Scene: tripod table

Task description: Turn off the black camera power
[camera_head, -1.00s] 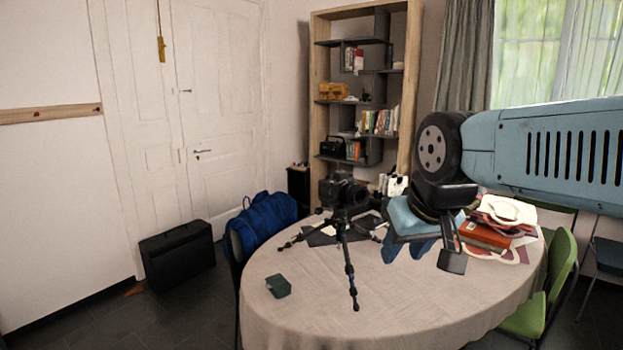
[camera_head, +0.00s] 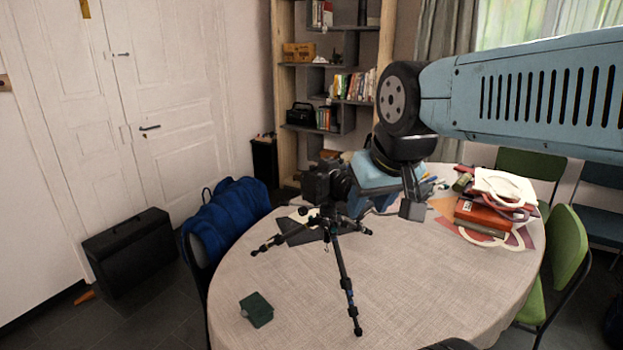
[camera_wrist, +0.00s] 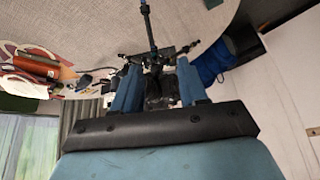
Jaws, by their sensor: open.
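The black camera (camera_head: 322,183) stands on a black tripod (camera_head: 341,262) on the round table. My blue gripper (camera_head: 368,205) is just right of the camera in the head view and partly overlaps its right side. In the wrist view the camera (camera_wrist: 158,92) shows between the two blue fingers of my gripper (camera_wrist: 157,88), which are apart. The picture appears upside down there, with the tripod rising toward the top edge. I cannot tell whether a finger touches the camera. Its power switch is too small or hidden to make out.
The table (camera_head: 290,290) has a pale cloth. A dark green box (camera_head: 256,309) lies at its front left, and books and bags (camera_head: 490,210) are piled at the right. A blue bag (camera_head: 228,215) is at the left. Tripod legs spread widely over the cloth.

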